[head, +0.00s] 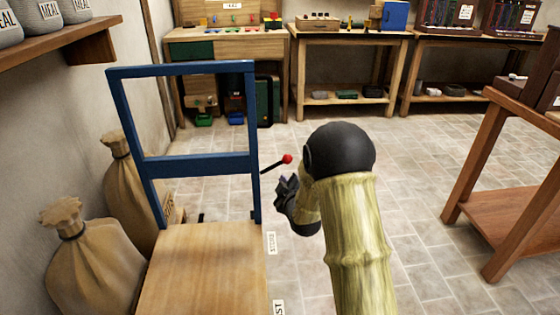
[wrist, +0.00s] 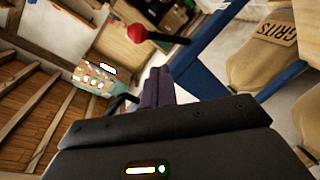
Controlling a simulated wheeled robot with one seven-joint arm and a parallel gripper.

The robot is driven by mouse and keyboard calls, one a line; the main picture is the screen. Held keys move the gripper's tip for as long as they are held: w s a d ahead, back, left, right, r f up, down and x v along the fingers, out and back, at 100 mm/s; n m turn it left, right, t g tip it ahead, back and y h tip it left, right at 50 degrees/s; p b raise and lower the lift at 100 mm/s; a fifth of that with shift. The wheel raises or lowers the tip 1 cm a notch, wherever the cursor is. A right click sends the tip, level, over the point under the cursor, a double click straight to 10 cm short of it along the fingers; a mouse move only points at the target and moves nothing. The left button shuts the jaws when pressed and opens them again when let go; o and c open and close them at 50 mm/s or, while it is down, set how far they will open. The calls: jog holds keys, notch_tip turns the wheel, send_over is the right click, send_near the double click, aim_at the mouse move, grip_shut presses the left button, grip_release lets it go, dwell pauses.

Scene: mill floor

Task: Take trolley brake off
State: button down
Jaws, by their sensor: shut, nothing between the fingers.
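The trolley has a blue upright frame (head: 205,164) and a wooden deck (head: 205,270) at the lower left of the head view. Its brake lever ends in a red knob (head: 287,159) and sticks out from the right post of the frame. In the wrist view the red knob (wrist: 137,33) and its dark rod show beyond my fingers, near the blue frame (wrist: 205,85). My gripper (head: 286,188) is shut and empty, just below the red knob in the head view. A gap seems to lie between them. My gripper also shows in the wrist view (wrist: 157,82).
Two grain sacks (head: 92,262) stand left of the trolley by the wall, under a shelf (head: 60,50). A wooden stand (head: 510,180) is at the right. Workbenches (head: 345,65) line the back. The tiled floor (head: 420,170) between is clear.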

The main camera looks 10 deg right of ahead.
aim_at(280, 162)
jog(key=shift+w+a+r+n+t+y, duration=0.1)
jog(key=shift+w+a+n+t+y, duration=0.3)
jog(key=shift+w+n+t, duration=0.35)
jog(key=shift+w+a+r+n+t+y, duration=0.1)
jog(key=shift+w+a+n+t+y, duration=0.1)
jog(key=shift+w+a+n+t, duration=0.5)
jog(key=shift+s+d, duration=0.1)
jog(key=shift+d, duration=0.1)
jog(key=w+d+b, duration=0.2)
jog(key=w, duration=0.7)
jog(key=shift+f, duration=0.45)
jog(key=shift+a+f+b, duration=0.1)
jog(key=shift+b, duration=0.2)
